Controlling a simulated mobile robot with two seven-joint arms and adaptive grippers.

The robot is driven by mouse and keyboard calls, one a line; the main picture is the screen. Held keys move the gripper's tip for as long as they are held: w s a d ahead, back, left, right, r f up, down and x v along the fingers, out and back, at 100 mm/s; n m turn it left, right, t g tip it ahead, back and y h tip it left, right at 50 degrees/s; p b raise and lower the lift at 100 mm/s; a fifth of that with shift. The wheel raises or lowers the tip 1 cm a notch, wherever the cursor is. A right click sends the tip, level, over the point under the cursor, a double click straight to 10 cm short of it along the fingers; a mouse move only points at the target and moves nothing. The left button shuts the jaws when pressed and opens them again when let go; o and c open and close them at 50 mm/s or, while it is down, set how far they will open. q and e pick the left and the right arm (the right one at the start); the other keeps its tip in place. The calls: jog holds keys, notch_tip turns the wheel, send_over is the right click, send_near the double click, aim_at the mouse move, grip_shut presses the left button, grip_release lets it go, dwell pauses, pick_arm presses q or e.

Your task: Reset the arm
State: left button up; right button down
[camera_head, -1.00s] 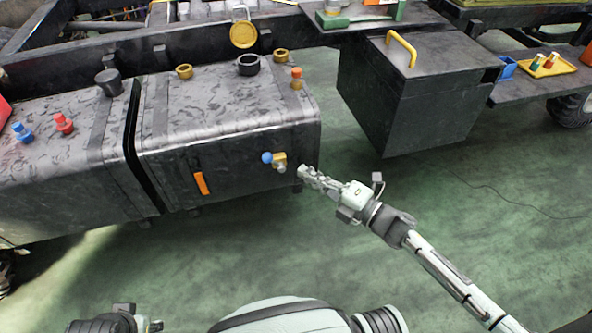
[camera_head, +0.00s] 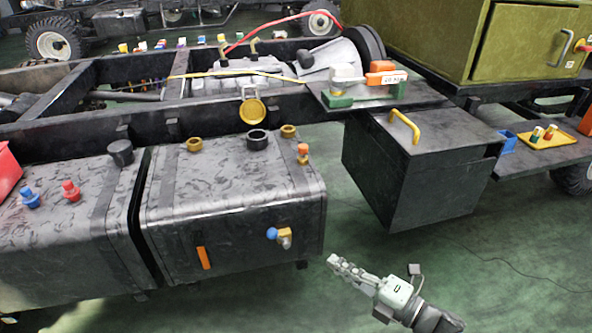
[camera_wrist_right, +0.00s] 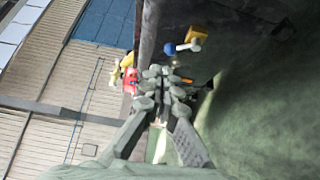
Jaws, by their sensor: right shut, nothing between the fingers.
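My right gripper (camera_head: 333,262) is shut and empty. It is in the lower middle of the head view, over the green floor, to the right of and below the blue-knobbed brass valve (camera_head: 284,237) on the dark tank's front (camera_head: 235,230). A gap shows between the fingertips and the valve. In the right wrist view the closed fingers (camera_wrist_right: 163,73) point toward the tank, and the valve (camera_wrist_right: 193,40) shows beyond them, up and to the right. My left gripper is not in view.
A black box (camera_head: 420,170) with a yellow handle hangs right of the tank. A second tank (camera_head: 70,230) with blue and red plugs stands at left. Above run chassis rails (camera_head: 60,130). A side shelf (camera_head: 540,160) holds a yellow tray. The floor around the gripper is clear.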

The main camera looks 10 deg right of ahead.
jog(key=d+f+m+g+h, duration=0.2)
jog(key=d+f+m+h, duration=0.7)
jog(key=m, duration=0.7)
pick_arm(q)
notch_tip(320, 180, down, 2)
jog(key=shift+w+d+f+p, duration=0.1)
jog(key=shift+p, duration=0.3)
pick_arm(e)
jog(key=s+a+f+m+g+h, duration=0.1)
jog(key=s+f+m+g+h, duration=0.2)
jog(key=s, duration=1.3)
notch_tip(320, 180, down, 2)
jog(key=m+g, duration=0.5)
jog(key=g, duration=0.1)
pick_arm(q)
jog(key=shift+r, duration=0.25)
pick_arm(e)
jog(key=shift+f, duration=0.1)
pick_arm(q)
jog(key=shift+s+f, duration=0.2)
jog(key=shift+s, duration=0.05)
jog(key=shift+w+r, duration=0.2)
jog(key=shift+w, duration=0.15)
